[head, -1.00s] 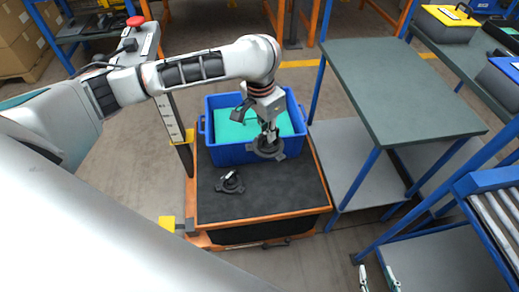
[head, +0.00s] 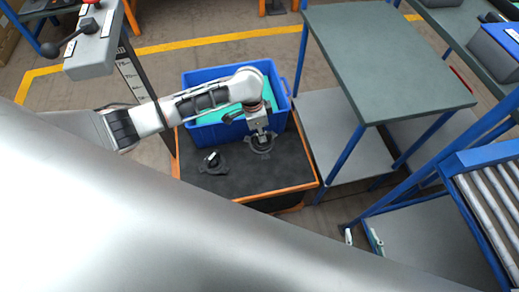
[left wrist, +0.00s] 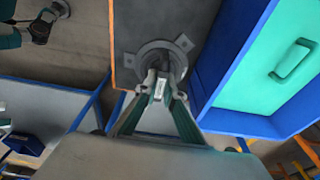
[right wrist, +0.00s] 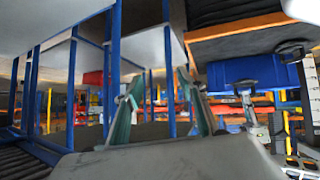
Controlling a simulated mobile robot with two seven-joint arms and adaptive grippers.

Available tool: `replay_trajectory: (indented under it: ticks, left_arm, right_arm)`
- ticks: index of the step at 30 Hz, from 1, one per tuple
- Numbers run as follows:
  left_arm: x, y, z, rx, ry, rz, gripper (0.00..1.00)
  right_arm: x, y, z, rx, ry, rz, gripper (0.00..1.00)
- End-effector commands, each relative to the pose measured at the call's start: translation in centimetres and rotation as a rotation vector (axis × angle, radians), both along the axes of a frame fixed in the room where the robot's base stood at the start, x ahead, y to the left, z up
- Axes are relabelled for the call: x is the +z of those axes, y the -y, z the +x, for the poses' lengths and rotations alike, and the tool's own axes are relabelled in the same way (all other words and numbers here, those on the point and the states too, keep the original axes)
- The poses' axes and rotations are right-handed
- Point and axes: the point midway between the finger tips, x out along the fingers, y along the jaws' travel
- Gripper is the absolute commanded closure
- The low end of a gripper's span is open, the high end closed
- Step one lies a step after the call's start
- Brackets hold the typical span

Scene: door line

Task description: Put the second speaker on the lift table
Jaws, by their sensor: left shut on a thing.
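My left gripper (head: 259,131) is shut on a dark round speaker (head: 262,145) with mounting tabs. In the left wrist view the fingers (left wrist: 160,86) grip the middle of the speaker (left wrist: 165,50). The speaker is level, at or just above the black top of the lift table (head: 240,184); I cannot tell whether it touches. The other speaker (head: 212,163) stands on the lift table to the left. My right gripper (head: 362,240) is open and empty, off to the right of the table; its fingers (right wrist: 158,95) show apart in the right wrist view.
A blue crate (head: 205,136) with a teal inside stands at the back of the lift table, close behind the held speaker. Bare black table top lies in front of the speakers.

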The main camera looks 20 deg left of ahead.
Motion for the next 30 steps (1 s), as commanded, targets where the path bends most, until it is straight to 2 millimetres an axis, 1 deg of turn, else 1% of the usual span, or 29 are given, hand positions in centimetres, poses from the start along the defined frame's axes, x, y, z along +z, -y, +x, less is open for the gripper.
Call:
replay_trajectory:
  ticks: [1, 3, 6, 9, 11, 14, 16, 17, 23, 24, 26, 30]
  left_arm:
    - [-2.0, 0.1, -0.3, 0.002, -0.008, -0.001, 1.0]
    - [-3.6, 0.1, -0.3, 0.001, -0.008, -0.001, 1.0]
    - [-5.5, 0.1, -0.2, 0.001, -0.007, -0.001, 1.0]
    - [-6.5, 0.1, -0.1, 0.001, -0.003, -0.001, 1.0]
    - [-6.8, 0.0, 0.0, 0.001, -0.001, -0.001, 1.0]
    - [-7.0, 0.1, 0.1, 0.001, 0.001, -0.002, 1.0]
    - [-7.5, 0.1, 0.0, 0.002, 0.0, -0.001, 1.0]
    - [-7.9, 0.0, 0.0, 0.002, -0.001, -0.002, 1.0]
    - [-11.7, 0.1, -0.3, 0.002, -0.008, 0.0, 1.0]
    - [-12.2, 0.1, -0.2, 0.001, -0.006, 0.0, 1.0]
    - [-12.7, 0.1, -0.1, 0.0, -0.004, -0.001, 1.0]
    - [-12.4, 0.1, 0.1, 0.0, 0.003, -0.001, 1.0]
  right_arm:
    - [-0.9, 0.2, -0.2, -0.001, -0.004, -0.005, 0.6]
    - [-0.9, 0.4, 0.1, -0.001, 0.004, -0.011, 0.6]
    - [-1.0, 0.7, 0.7, -0.002, 0.017, -0.021, 0.6]
    - [-0.8, 0.9, 1.4, -0.002, 0.031, -0.027, 0.6]
    - [-0.6, 0.9, 1.7, -0.001, 0.035, -0.027, 0.6]
    - [-0.7, 0.9, 1.7, 0.0, 0.035, -0.029, 0.6]
    - [-1.1, 0.9, 1.4, 0.0, 0.029, -0.031, 0.6]
    - [-1.4, 0.9, 1.3, 0.001, 0.025, -0.032, 0.6]
    - [-3.4, 0.9, 0.2, 0.006, -0.005, -0.041, 0.6]
    - [-3.4, 0.9, 0.2, 0.006, -0.004, -0.041, 0.6]
    - [-3.1, 0.8, 0.4, 0.008, 0.002, -0.041, 0.6]
    - [-2.0, 0.8, 1.2, 0.01, 0.025, -0.04, 0.6]
